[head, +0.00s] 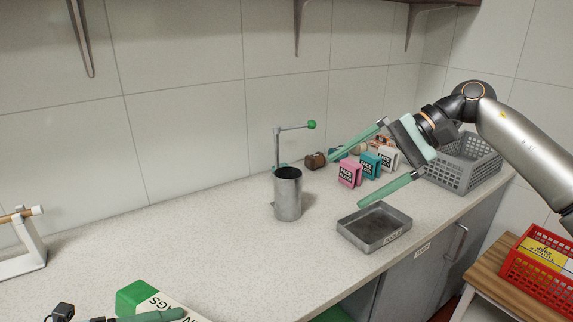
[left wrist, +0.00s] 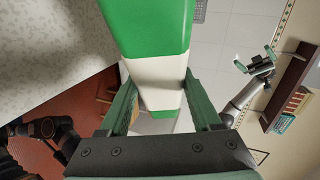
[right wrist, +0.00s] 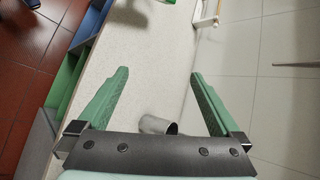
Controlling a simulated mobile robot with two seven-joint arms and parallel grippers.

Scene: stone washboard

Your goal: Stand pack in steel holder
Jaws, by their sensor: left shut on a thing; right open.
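A green and white pack (head: 140,299) with partly visible lettering ending in "AGS" is at the bottom edge of the head view, tilted and partly cut off. My left gripper (left wrist: 158,85) is shut on it, one finger on each side of the pack's white band (left wrist: 158,78). An open-topped steel cylinder (head: 288,198), which looks like the holder, stands upright on the counter, apart from the pack. It also shows in the right wrist view (right wrist: 157,124). My right gripper (head: 348,180) is open and empty above the counter, right of the cylinder.
A shallow steel tray (head: 374,246) lies near the front edge. Behind the right gripper are small pink (head: 349,173) and teal boxes, brown jars and a grey basket (head: 465,172). A green-knobbed rod (head: 277,150) rises behind the cylinder.

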